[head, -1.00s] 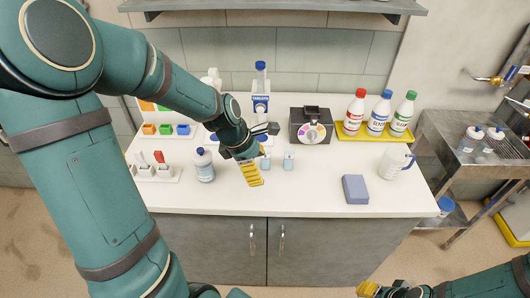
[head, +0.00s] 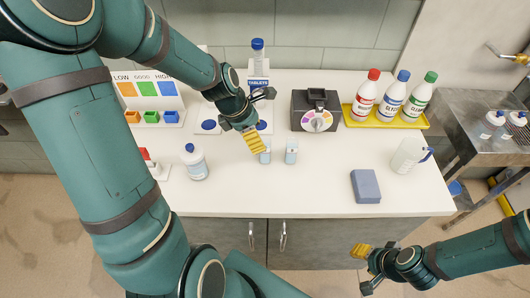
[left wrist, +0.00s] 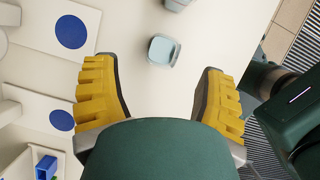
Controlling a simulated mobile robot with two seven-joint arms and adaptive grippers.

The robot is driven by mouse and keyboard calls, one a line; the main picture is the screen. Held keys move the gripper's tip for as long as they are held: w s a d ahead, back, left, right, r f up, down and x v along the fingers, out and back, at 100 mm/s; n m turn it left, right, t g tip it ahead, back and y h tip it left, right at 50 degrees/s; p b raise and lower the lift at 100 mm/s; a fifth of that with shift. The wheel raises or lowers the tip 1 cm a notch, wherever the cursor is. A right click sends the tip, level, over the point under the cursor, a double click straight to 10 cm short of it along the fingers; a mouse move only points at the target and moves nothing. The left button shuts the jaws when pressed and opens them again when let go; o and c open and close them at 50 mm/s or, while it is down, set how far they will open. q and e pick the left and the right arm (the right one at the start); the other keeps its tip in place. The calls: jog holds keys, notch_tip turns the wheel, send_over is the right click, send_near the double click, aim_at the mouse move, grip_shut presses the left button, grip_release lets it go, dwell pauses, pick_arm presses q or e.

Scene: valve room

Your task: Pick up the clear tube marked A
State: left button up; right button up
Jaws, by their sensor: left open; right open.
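Two small clear tubes with a pale blue tint stand on the white counter, one at left (head: 266,153) and one at right (head: 291,151). I cannot read a letter on either. My left gripper (head: 256,143) is open and empty, its yellow finger partly covering the left tube in the head view. In the left wrist view one tube (left wrist: 162,50) appears ahead, between the lines of the two open yellow fingers and apart from them. The other tube (left wrist: 177,4) is cut by the top edge. My right gripper (head: 362,262) is open in front of the counter, away from the tubes.
A dial device (head: 316,112), a tablets bottle (head: 258,65) and blue-dotted white plates (left wrist: 90,75) stand behind. A white bottle (head: 194,162) is left; a blue block (head: 365,187), jug (head: 408,156) and yellow tray (head: 385,122) with three bottles are right. The front counter is clear.

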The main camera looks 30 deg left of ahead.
aim_at(267, 151)
pick_arm(q)
jog(key=shift+b+x, duration=0.7)
jog(key=shift+x, duration=3.3)
jog(key=shift+s, duration=0.15)
grip_shut()
